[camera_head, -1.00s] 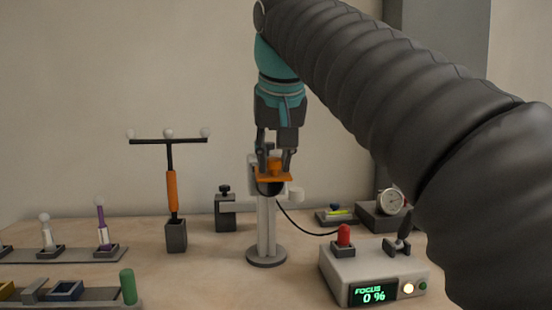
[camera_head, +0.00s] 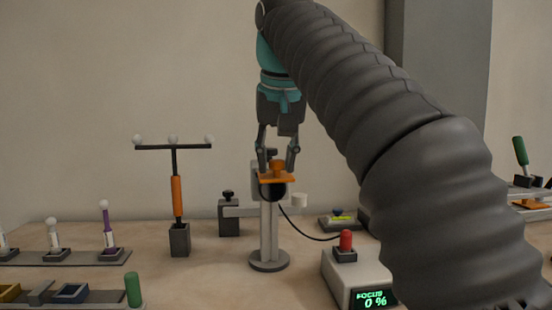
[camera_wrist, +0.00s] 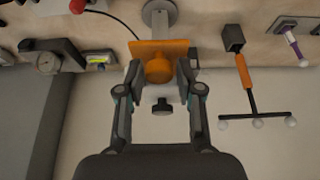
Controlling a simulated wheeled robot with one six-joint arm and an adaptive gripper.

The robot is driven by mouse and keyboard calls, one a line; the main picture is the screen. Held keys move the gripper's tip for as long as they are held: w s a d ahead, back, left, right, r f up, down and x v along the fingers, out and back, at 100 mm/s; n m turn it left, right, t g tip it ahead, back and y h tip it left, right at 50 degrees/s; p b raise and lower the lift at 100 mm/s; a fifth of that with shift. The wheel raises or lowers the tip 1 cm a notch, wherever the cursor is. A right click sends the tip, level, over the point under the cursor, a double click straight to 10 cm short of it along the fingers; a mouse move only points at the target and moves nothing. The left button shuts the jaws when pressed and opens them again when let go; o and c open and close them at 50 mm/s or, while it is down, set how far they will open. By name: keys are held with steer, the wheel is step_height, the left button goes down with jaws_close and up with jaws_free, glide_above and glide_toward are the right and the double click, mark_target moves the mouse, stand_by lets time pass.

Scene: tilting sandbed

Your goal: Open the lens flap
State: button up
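The orange lens flap (camera_head: 264,180) is a flat plate with a round orange knob (camera_head: 277,166) on top. It lies roughly level over the dark lens head (camera_head: 272,192) on a grey stand (camera_head: 268,225). My gripper (camera_head: 277,162) points down from above, its fingers apart on either side of the knob. In the wrist view the flap (camera_wrist: 145,48) and knob (camera_wrist: 159,69) show between the fingertips (camera_wrist: 158,72), with a gap visible on both sides of the knob. How low the fingertips reach beside the knob is hard to tell.
A T-shaped post (camera_head: 177,195) with white balls stands left. A dark clamp block (camera_head: 229,222) is behind. My arm hides the right side.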

mark_target(276, 161)
steer(key=shift+o, duration=0.5)
steer(key=shift+v, duration=1.4)
steer(key=shift+s+r, duration=0.1)
steer(key=shift+s, duration=0.1)
steer(key=s+d, duration=0.2)
steer(key=s, duration=0.9)
steer(key=shift+s+d, duration=0.2)
steer(key=shift+d, duration=0.15)
